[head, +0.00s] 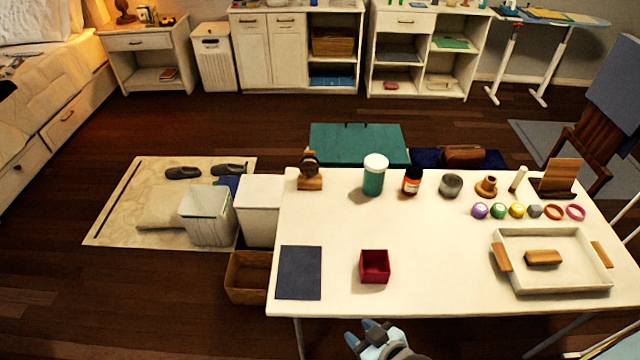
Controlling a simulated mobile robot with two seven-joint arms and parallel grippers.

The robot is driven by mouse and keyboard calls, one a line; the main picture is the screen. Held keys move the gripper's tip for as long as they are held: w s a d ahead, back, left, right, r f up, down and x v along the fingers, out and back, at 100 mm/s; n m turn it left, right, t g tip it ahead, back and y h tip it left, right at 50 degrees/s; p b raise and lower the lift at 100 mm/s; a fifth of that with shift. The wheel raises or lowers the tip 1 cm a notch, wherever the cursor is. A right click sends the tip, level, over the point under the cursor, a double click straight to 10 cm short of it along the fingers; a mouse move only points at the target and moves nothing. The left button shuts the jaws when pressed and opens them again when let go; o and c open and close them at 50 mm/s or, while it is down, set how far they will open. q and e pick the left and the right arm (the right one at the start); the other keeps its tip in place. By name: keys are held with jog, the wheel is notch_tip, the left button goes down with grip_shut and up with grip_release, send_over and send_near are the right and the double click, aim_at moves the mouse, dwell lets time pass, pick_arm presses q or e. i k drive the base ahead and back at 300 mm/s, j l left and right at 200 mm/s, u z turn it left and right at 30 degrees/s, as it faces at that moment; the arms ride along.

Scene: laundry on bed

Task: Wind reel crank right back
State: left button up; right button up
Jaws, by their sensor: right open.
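A small brown wooden piece with a rounded upper part (310,172) stands at the back left of the white table (340,225). It may be the reel, but it is too small to make out a crank or which way one points. My right gripper (361,333) is open and empty, just off the table's front edge, below the red box and well apart from the wooden piece. My left gripper is not in view.
A red open box (375,266) and a dark blue mat (299,272) lie near the front. A green jar (375,175), an orange bottle (412,181) and several small items line the back. A white tray (508,280) is at right. The table's middle is clear.

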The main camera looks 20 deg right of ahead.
aim_at(309, 164)
jog(key=z, duration=1.6)
jog(key=j+z, duration=0.3)
jog(key=k+j+z, duration=0.1)
jog(key=j+z, duration=0.25)
jog(key=k+j, duration=0.1)
jog(key=j, duration=0.35)
jog(key=k+j, duration=0.1)
jog(key=j, duration=0.4)
jog(key=k+j, duration=0.1)
jog(key=j, duration=0.35)
jog(key=k+j, duration=0.1)
jog(key=j, duration=0.35)
jog(key=k+j, duration=0.1)
jog(key=j, duration=0.35)
jog(key=i+j, duration=0.1)
jog(key=j, duration=0.2)
jog(key=i+j, duration=0.1)
jog(key=j, duration=0.2)
jog(key=i+j, duration=0.1)
jog(key=j, duration=0.25)
